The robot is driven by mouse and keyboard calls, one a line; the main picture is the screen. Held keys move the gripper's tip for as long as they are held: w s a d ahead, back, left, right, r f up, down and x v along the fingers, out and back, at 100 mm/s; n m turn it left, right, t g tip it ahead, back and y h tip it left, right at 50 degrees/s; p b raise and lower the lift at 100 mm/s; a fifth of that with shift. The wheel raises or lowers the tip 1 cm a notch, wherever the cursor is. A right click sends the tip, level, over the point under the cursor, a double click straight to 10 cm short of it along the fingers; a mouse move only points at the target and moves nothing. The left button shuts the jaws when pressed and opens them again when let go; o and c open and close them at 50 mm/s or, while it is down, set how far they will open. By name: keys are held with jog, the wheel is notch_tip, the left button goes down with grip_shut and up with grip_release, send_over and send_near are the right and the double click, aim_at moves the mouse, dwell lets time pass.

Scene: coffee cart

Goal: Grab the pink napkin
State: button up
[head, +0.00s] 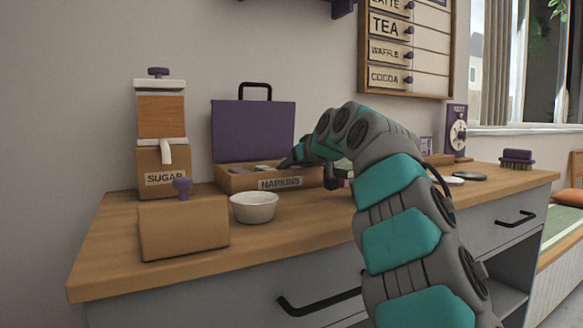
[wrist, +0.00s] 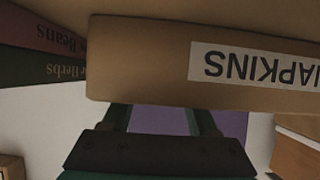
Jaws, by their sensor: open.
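The wooden napkin box (head: 231,184), labelled NAPKINS, stands on the counter with its purple lid (head: 252,128) raised behind it. Pale folded napkins (head: 262,168) show dimly inside; I cannot tell which one is pink. My gripper (head: 287,163) is at the box's right part, around its top edge. The wrist view is upside down: the box front (wrist: 140,62) fills the top, and the open fingers (wrist: 163,120) reach behind it with purple lid between them. The fingertips and the box's inside are hidden there. Nothing is seen held.
A sugar dispenser (head: 161,120) stands left of the box. A white bowl (head: 254,207) and a wooden box with a purple knob (head: 184,230) are in front. A purple timer (head: 456,132) and a brush (head: 516,160) are at the right. The counter's front middle (head: 300,228) is clear.

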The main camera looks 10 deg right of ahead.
jog(key=shift+w+a+f, duration=0.1)
jog(key=shift+w+f, duration=0.1)
jog(key=shift+w, duration=0.1)
grip_shut()
jog(key=shift+r, duration=0.1)
dwell(0.4)
